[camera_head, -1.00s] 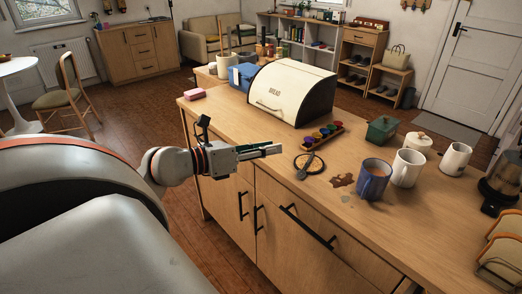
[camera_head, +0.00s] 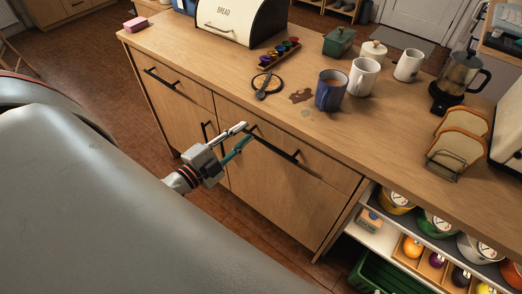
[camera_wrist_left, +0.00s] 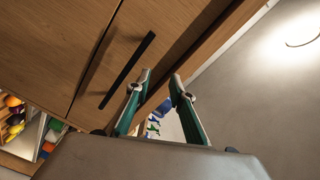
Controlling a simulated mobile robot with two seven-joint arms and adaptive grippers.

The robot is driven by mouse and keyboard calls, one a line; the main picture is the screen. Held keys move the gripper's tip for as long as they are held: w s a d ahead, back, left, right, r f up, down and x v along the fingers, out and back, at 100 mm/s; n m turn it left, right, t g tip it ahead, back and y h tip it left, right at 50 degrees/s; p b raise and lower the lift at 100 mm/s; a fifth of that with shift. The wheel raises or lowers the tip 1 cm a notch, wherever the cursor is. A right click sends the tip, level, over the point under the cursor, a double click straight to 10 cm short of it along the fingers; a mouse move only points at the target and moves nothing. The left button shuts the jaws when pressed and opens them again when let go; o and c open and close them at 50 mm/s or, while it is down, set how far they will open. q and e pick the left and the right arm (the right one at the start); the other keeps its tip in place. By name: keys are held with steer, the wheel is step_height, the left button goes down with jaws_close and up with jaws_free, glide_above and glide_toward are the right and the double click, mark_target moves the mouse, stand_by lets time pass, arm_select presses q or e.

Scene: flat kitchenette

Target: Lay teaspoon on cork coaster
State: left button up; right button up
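The dark grey teaspoon (camera_head: 261,94) lies on the cork coaster (camera_head: 275,83) on the wooden counter. The coaster is round with a dark rim. The spoon's bowl is at the coaster's near edge, and its handle runs across the coaster. My left gripper (camera_head: 247,131) is in front of the counter's drawer fronts, below the top edge and apart from the spoon. In the left wrist view its two fingers (camera_wrist_left: 161,77) are spread with nothing between them. My right gripper is in neither current view.
A blue mug (camera_head: 331,92) stands right of the coaster, beside a brown spill (camera_head: 301,96). A tray of coloured pots (camera_head: 279,52) and a bread box (camera_head: 237,18) stand behind. A drawer handle (camera_head: 275,145) is near my left gripper. The counter's left front is clear.

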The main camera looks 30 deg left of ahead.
arm_select(q)
steer(key=s+d+f+n+g, duration=0.2)
steer(key=s+d+f+n, duration=0.1)
steer(key=f, duration=0.4)
steer(key=s+d+f+n+g, duration=0.2)
steer(key=s+d+f+n, duration=0.1)
steer(key=d+f, duration=0.3)
steer(key=s+d+f+n+g, duration=0.3)
steer(key=s+d+f, duration=0.2)
steer(key=f, duration=0.4)
steer(key=shift+d+f+n, duration=0.15)
steer(key=shift+f+n, duration=0.05)
steer(key=shift+n, duration=0.1)
